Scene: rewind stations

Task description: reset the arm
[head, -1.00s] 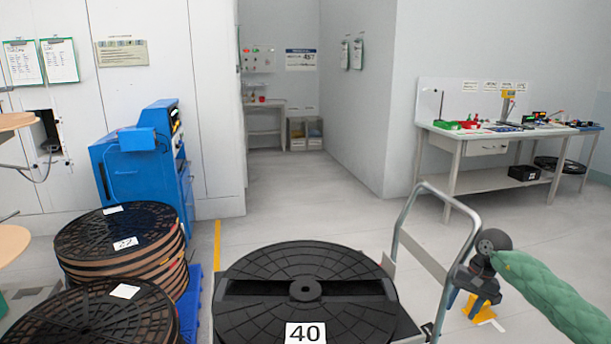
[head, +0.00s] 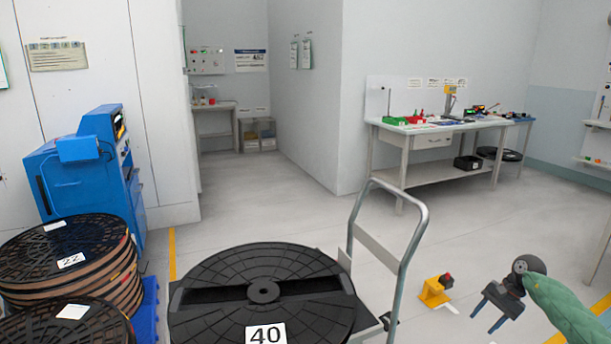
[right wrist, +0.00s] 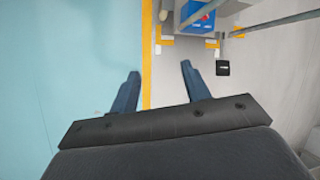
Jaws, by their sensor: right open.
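My right gripper (head: 490,312) is at the lower right of the head view, at the end of my green-sleeved arm. Its two dark fingers are apart and point down over bare floor, with nothing between them. It stands to the right of the cart handle (head: 424,225), apart from it. In the right wrist view the right gripper (right wrist: 158,88) also shows spread fingers, above floor and a yellow line. My left gripper is not in view.
A cart carries a black reel labelled 40 (head: 265,262). Stacked reels (head: 60,250) and a blue machine (head: 90,170) stand left. A yellow floor device (head: 434,292) is between handle and gripper. A workbench (head: 400,132) stands behind. Floor in the middle is open.

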